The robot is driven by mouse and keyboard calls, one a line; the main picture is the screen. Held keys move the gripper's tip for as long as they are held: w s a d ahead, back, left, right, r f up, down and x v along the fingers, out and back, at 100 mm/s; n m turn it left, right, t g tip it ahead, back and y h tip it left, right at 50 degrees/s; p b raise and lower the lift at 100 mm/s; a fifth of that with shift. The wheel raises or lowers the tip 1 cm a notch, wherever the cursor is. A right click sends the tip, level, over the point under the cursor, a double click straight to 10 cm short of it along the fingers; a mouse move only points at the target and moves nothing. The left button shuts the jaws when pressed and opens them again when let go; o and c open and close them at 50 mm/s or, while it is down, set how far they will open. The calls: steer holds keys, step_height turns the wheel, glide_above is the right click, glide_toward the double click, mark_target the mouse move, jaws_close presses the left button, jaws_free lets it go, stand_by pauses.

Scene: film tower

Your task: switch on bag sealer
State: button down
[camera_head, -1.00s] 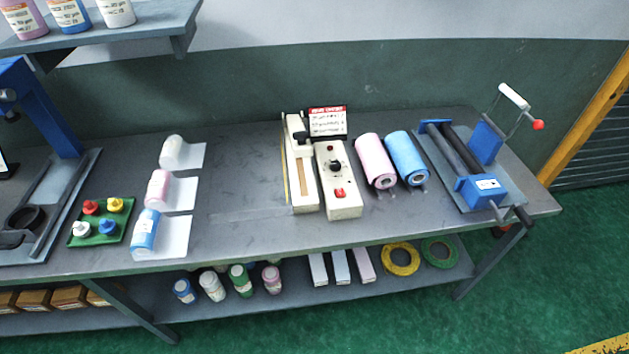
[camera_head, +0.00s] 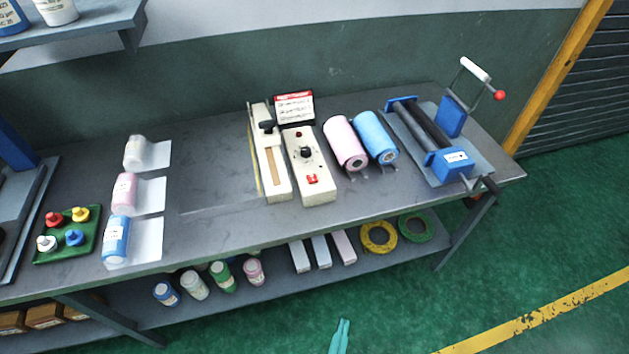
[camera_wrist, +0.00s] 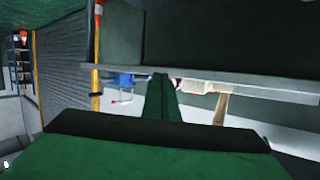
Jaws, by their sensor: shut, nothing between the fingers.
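The bag sealer (camera_head: 311,165) stands on the bench, a cream control box with a black knob and a red switch (camera_head: 312,180) near its front end. Its long sealing arm (camera_head: 271,155) lies just left of the box. In the wrist view, which looks upside down, a cream body that seems to be the sealer (camera_wrist: 207,89) shows at the bench edge. My gripper (camera_head: 344,322) is a teal tip at the bottom of the head view, in front of the bench and apart from the sealer. Its fingers also show in the wrist view (camera_wrist: 162,80), closed together and empty.
Pink (camera_head: 345,143) and blue (camera_head: 376,138) rolls lie right of the sealer. A blue roller machine (camera_head: 452,163) with a crank stands farther right. Bottles on white sheets and a green tray (camera_head: 68,236) are at left.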

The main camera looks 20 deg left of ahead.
steer(key=w+a+r+y, duration=0.2)
steer(key=w+a, duration=0.1)
steer(key=w, duration=0.8)
steer(key=w+a+r+n+g+y, duration=0.1)
steer(key=w+a+r+n+y, duration=0.1)
steer(key=w+r, duration=0.5)
steer(key=w+a+r+n+g+y, duration=0.2)
steer(key=w+a+r+n+y, duration=0.1)
steer(key=w+a+r+n, duration=0.2)
step_height(320, 180, up, 5)
steer(key=shift+w+a+f+g, duration=0.15)
steer(key=shift+w+a+g, duration=0.15)
steer(key=shift+w+a, duration=0.85)
steer(key=shift+d, duration=0.1)
glide_above(316, 190)
step_height(316, 190, down, 4)
steer(key=shift+w+r, duration=0.15)
steer(key=f, duration=0.3)
steer(key=shift+a+f, duration=0.1)
steer(key=shift+a, duration=0.2)
steer(key=shift+d+f, duration=0.2)
steer(key=shift+f, duration=0.3)
